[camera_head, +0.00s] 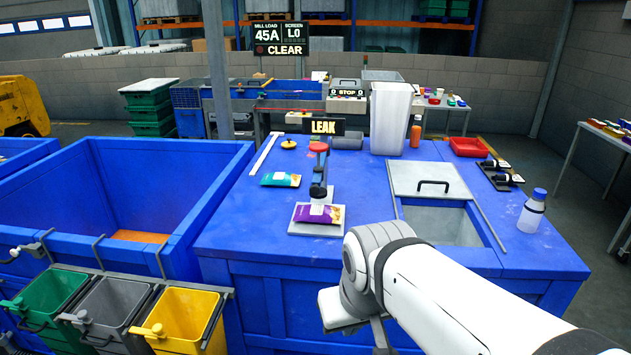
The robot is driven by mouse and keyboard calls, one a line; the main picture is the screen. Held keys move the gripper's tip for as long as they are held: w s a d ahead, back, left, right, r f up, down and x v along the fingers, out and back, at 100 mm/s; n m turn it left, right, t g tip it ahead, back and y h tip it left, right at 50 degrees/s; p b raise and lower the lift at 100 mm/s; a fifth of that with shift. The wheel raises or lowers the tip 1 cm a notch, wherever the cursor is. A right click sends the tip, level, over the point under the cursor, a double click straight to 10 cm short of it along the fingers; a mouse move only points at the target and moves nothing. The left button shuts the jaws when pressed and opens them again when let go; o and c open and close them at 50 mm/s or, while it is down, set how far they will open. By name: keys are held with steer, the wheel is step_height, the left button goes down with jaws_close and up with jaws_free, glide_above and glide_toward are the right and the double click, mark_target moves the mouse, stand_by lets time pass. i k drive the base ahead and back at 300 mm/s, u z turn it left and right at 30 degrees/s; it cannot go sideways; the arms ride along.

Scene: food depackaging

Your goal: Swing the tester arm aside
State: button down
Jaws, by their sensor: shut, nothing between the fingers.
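The tester arm (319,178) is dark blue with a red knob (319,147) on top. It stands upright over a grey plate (330,231) on the blue bench. A purple packet (334,214) lies on the plate, and the foot of the tester arm appears to rest on it. A sign behind reads LEAK (323,127). My gripper (380,336) is low in front of the bench, nearer the camera than the tester and apart from it. It is shut and empty; its tips are partly hidden and cut off by the frame edge.
A teal packet (280,180) lies left of the tester. A grey hatch lid (430,178), an open well (440,222), a white bin (390,118) and a bottle (532,212) are to the right. A blue crate (95,262) and small coloured bins stand left.

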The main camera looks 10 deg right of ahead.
mark_target(318, 175)
steer(key=i, duration=1.05)
steer(key=z, duration=0.05)
